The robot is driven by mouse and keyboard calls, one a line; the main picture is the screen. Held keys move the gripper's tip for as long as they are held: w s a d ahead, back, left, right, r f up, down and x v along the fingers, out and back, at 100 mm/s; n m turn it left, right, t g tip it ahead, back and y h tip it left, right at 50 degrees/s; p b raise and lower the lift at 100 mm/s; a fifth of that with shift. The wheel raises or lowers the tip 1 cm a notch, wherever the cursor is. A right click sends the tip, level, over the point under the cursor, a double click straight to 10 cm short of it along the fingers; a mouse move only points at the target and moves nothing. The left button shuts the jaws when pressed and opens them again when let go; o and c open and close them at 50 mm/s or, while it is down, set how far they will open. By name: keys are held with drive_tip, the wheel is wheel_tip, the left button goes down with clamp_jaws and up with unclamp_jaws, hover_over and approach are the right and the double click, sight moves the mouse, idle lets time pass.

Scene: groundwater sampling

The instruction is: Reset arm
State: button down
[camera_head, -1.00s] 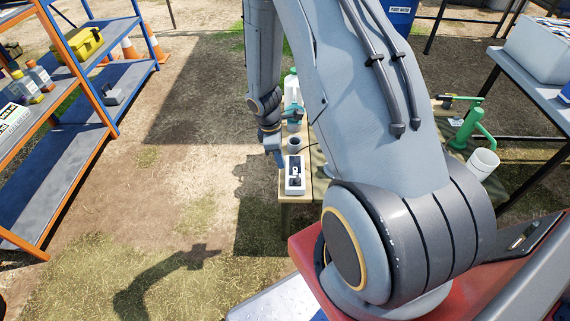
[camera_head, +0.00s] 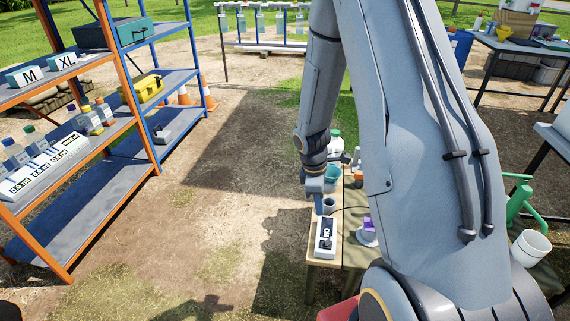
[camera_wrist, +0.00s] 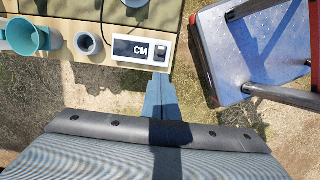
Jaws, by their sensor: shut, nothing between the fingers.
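My gripper (camera_head: 318,206) points down beside the near end of the wooden table (camera_head: 322,272). In the wrist view its fingers (camera_wrist: 162,95) are together with nothing between them. The meter also shows on the table in the head view (camera_head: 326,237), just below my fingertips in the picture. I cannot tell whether they touch it. My arm hides part of the table in the head view.
A grey cup (camera_wrist: 88,44) and a teal jug (camera_wrist: 28,37) stand near the meter. A purple-topped item (camera_head: 368,232) is beside my arm. An orange and blue shelf (camera_head: 90,160) stands at left. The ground between shelf and table (camera_head: 210,190) is open.

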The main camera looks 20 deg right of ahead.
drive_tip(key=s+a+r+m+p, duration=0.1)
drive_tip(key=s+a+r+m, duration=0.3)
drive_tip(key=r, duration=0.4)
drive_tip(key=s+a+r+m+y+p, duration=0.1)
drive_tip(key=s+a+r+m+p, duration=0.1)
drive_tip(key=s+a+r+m, duration=0.2)
drive_tip(key=s+a+r+m+t+p, duration=0.1)
drive_tip(key=s+a+r+m, duration=0.3)
drive_tip(key=s+r, duration=0.4)
wheel_tip(320, 180, up, 4)
drive_tip(key=shift+a+y, duration=0.3)
drive_tip(key=shift+a, duration=0.2)
